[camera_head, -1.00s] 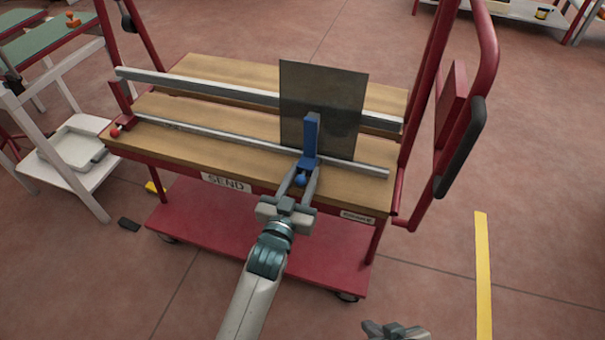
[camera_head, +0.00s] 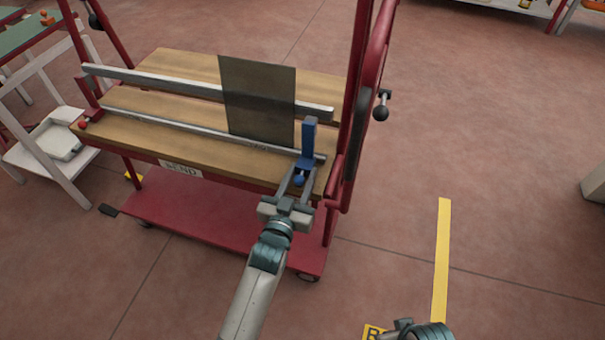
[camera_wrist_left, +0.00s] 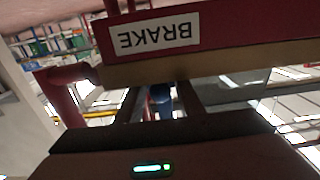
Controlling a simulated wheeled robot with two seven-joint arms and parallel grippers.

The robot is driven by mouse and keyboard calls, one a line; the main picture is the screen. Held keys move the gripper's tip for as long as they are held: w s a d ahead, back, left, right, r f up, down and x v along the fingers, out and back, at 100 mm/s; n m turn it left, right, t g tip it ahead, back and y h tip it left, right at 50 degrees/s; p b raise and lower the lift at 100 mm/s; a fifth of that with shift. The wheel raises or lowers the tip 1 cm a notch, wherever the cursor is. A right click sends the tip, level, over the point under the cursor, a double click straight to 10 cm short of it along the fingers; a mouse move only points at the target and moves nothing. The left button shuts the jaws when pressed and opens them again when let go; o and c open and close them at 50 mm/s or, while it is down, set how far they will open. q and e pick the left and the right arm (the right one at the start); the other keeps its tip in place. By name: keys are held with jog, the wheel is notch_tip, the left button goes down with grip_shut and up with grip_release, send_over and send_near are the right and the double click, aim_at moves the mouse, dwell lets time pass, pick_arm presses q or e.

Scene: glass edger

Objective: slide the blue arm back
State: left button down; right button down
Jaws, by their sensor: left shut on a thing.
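The blue arm (camera_head: 309,140) stands upright on the front metal rail (camera_head: 190,125), near the rail's right end. It is just past the right edge of the dark glass pane (camera_head: 258,105), which stands upright on the wooden cart top. My left gripper (camera_head: 298,182) is shut on the blue knob at the foot of the arm. In the left wrist view a bit of blue (camera_wrist_left: 160,97) shows between the fingers, mostly hidden. My right gripper (camera_head: 395,330) is only partly in view at the bottom edge, and its jaws are unclear.
The red cart (camera_head: 215,215) has a right post and a black-knobbed lever (camera_head: 381,108) close to the blue arm. A white side stand (camera_head: 60,150) is at left. The floor at right is clear, with a yellow stripe (camera_head: 441,250).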

pick_arm(q)
jog(key=shift+d, duration=0.2)
jog(key=c, duration=1.5)
grip_release()
jog(key=shift+s+d, duration=0.1)
jog(key=shift+v, duration=8.7)
pick_arm(e)
jog(key=shift+f, duration=0.3)
